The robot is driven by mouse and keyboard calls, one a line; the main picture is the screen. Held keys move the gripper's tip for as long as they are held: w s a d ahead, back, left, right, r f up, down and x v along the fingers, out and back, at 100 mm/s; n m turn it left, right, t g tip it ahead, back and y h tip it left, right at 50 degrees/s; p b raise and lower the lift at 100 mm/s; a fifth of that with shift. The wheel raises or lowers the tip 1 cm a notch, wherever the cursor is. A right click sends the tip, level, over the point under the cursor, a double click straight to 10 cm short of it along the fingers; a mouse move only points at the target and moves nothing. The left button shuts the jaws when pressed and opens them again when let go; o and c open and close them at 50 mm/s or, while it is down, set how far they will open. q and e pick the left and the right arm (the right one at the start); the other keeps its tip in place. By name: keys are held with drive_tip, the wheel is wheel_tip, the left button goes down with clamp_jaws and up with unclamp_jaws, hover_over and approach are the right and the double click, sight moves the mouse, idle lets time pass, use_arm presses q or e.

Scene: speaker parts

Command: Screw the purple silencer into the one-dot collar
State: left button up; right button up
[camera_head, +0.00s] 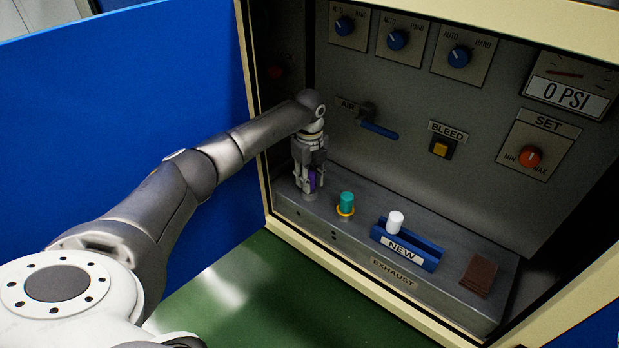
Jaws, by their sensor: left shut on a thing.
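My left gripper (309,184) points down at the left end of the grey exhaust block (447,287). It is shut on the purple silencer (313,180), which shows only partly between the fingers. A small grey collar (309,196) shows just below the fingertips on the block's top. The silencer is upright over it; I cannot tell whether its lower end is in the collar. Small dark marks on the block's front face are too small to count surely, so I cannot confirm the one-dot mark. My right gripper is not in view.
A teal silencer (347,201) stands in a yellow-ringed collar (345,211) just right of my gripper. A white silencer (395,221) stands in the blue NEW holder (428,257). A brown cloth (479,274) lies at the right end. The AIR lever (379,130) juts from the panel behind.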

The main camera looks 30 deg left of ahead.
use_arm(q)
drive_tip(key=o, duration=0.8)
drive_tip(key=n, duration=1.2)
